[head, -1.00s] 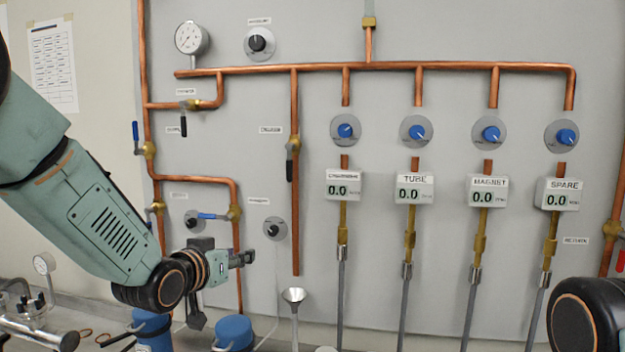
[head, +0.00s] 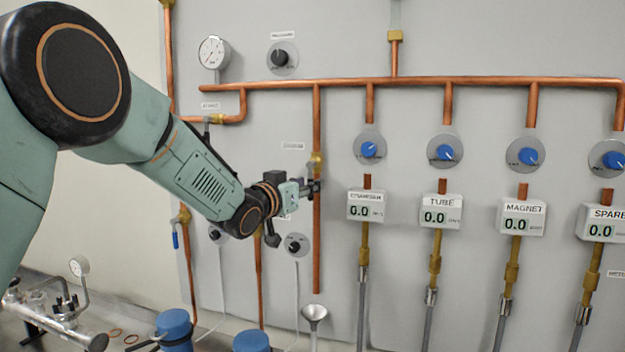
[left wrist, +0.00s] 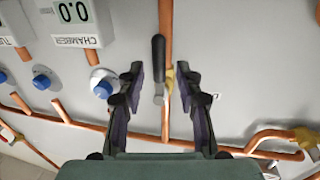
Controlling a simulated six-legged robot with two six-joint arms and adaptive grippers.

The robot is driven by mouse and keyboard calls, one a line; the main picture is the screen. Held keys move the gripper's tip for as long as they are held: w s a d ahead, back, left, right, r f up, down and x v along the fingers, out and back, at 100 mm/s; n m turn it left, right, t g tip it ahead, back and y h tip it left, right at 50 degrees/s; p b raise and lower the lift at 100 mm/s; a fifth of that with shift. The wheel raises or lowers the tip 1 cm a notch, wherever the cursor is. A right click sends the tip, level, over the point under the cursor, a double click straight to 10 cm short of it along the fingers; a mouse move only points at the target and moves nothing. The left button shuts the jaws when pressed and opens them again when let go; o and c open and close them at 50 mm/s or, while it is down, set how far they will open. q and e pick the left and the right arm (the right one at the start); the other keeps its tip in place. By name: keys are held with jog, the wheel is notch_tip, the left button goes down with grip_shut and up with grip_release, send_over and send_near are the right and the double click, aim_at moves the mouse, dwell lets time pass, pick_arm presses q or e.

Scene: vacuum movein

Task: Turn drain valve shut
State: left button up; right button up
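The valve on the vertical copper pipe above the funnel has a brass body (head: 317,160); its small label is too blurred to read. In the left wrist view, which is upside down, its black lever handle (left wrist: 158,62) lies alongside the pipe, roughly parallel to it, and its brass body (left wrist: 170,78) shows beside it. My left gripper (head: 313,188) is at this valve and hides the lever in the head view. In the left wrist view my left gripper (left wrist: 160,80) is open, one finger on each side of lever and pipe, apparently touching neither. My right gripper is out of view.
Dial knobs (head: 297,245) and flow meters (head: 366,205) stand out from the grey panel to the right and below. A funnel (head: 314,312) stands under the pipe's open end. Blue containers (head: 174,328) stand at the lower left. Another copper pipe (left wrist: 262,140) runs near the gripper.

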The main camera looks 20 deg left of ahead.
pick_arm(q)
jog(key=shift+f+x, duration=0.2)
jog(key=shift+x, duration=1)
jog(key=shift+s+d+r, duration=0.1)
jog(key=shift+s+r, duration=0.1)
jog(key=shift+s, duration=0.05)
jog(key=shift+c, duration=0.3)
jog(key=shift+w+f, duration=0.15)
jog(key=shift+w, duration=0.1)
jog(key=c, duration=0.4)
grip_shut()
